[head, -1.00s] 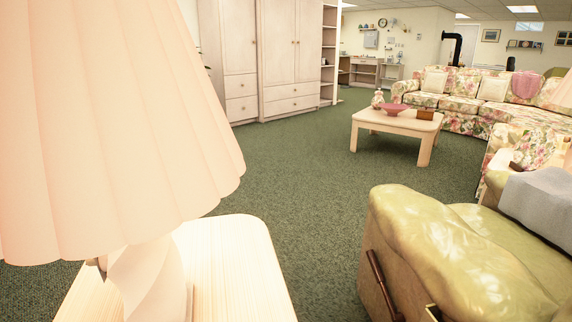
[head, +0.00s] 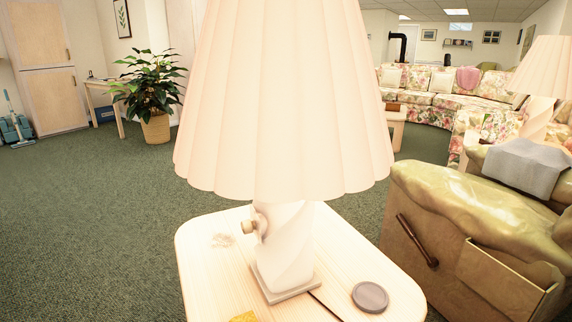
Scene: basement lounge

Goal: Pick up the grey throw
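The grey throw (head: 524,166) lies draped over the green recliner (head: 450,187) at the right of the head view. It hangs over the chair's upper right part, and its far side is hidden. Neither of my grippers is in the head view, so I cannot see whether they are open or shut.
A side table (head: 212,262) with a big pleated lamp (head: 285,110) and a dark round coaster (head: 370,297) stands close in front, left of the recliner. A potted plant (head: 150,95) stands at the back left. Green carpet (head: 85,200) is open on the left.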

